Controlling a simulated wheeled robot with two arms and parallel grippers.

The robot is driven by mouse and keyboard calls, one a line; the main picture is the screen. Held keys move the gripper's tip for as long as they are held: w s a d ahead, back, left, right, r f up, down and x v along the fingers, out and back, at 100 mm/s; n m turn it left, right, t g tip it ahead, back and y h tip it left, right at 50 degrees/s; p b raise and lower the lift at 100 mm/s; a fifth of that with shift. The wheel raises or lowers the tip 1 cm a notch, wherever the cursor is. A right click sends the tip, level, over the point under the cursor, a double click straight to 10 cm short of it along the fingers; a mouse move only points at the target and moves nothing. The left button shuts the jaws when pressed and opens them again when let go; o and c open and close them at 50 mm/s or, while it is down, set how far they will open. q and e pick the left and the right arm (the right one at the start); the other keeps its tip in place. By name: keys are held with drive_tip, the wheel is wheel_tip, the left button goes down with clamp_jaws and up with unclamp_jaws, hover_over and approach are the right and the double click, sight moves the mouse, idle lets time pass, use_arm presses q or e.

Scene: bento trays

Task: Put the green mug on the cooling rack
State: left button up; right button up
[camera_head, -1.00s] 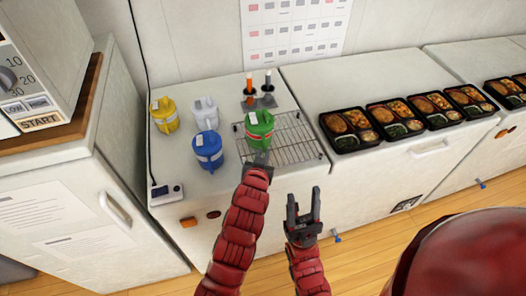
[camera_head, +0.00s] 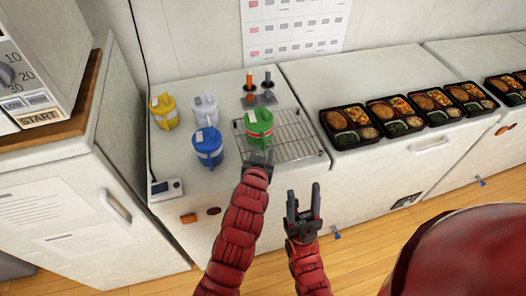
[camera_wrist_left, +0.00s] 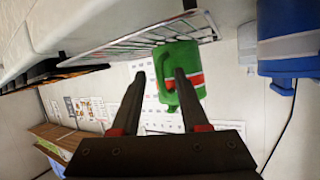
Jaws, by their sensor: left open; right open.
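The green mug (camera_head: 258,125) stands upright on the left part of the wire cooling rack (camera_head: 300,143). My left gripper (camera_head: 258,158) is just in front of the mug, at the rack's near left edge. In the left wrist view its two fingers (camera_wrist_left: 158,95) are apart, with the green mug (camera_wrist_left: 180,62) just beyond the tips and nothing held. The rack (camera_wrist_left: 150,38) also shows there. My right gripper (camera_head: 304,200) is open and empty, in front of the counter and right of the left arm.
A blue mug (camera_head: 208,148), a white mug (camera_head: 205,109) and a yellow mug (camera_head: 163,112) stand left of the rack. A holder with orange and black handles (camera_head: 258,97) stands behind it. Bento trays (camera_head: 348,139) line the counter to the right.

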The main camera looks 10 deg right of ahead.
use_arm(q)
drive_tip(key=p+v, duration=0.1)
drive_tip(key=v, duration=1)
drive_tip(key=shift+r, duration=0.1)
